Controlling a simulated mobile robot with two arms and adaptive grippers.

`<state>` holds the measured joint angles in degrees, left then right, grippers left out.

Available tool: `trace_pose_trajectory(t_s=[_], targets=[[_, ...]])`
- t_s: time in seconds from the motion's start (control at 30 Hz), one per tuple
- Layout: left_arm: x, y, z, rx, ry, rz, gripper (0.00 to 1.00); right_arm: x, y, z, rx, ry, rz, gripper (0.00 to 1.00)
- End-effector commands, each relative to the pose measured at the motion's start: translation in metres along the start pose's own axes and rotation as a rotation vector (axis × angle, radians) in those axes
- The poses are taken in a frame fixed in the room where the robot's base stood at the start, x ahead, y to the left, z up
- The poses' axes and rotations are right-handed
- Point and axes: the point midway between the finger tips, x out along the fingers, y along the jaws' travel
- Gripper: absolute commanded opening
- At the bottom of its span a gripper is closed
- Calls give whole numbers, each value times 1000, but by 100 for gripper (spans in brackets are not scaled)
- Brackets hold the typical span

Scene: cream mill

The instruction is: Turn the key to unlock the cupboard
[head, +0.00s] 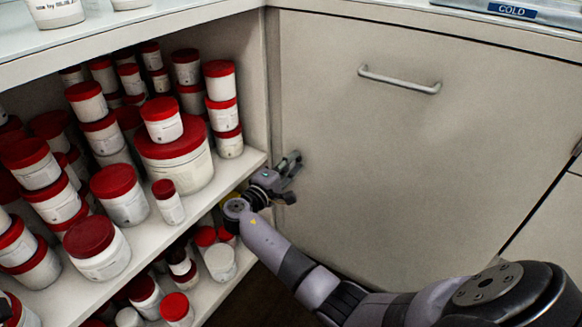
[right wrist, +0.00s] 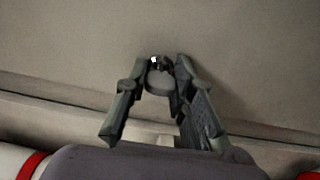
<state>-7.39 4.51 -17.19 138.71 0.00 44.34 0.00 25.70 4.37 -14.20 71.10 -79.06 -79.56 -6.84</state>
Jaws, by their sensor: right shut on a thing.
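The cupboard door (head: 400,150) is a closed, flat, cream-grey panel with a bar handle (head: 400,80) near its top. My right gripper (head: 292,168) is at the door's left edge, beside the open shelves. In the right wrist view its two fingers (right wrist: 160,72) reach to the door face and are shut on the key (right wrist: 160,82), a small greyish rounded piece between them. A small shiny dark part, seemingly the lock (right wrist: 157,62), shows just beyond the key. The fingers hide much of the key, and its turn angle is unclear.
Open shelves (head: 235,178) on the left hold many white jars (head: 180,160) with red lids, close to my right forearm. A worktop (head: 200,18) runs above, with a blue "COLD" label (head: 510,11) at the upper right. The door front right of the gripper is clear.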

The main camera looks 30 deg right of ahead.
Motion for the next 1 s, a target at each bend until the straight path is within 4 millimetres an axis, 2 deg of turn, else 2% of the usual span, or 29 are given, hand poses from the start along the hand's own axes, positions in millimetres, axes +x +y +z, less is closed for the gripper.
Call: trace_pose_trajectory(t_s=[0.6,0.63,0.93,1.0], targets=[[2,0,0,1,9,4,40,0,0,0,44,0,0,0],[2,0,0,1,9,4,40,0,0,0,44,0,0,23],[2,0,0,1,9,4,40,0,0,0,43,0,0,43],[2,0,0,1,9,4,40,0,0,0,42,0,0,43]])
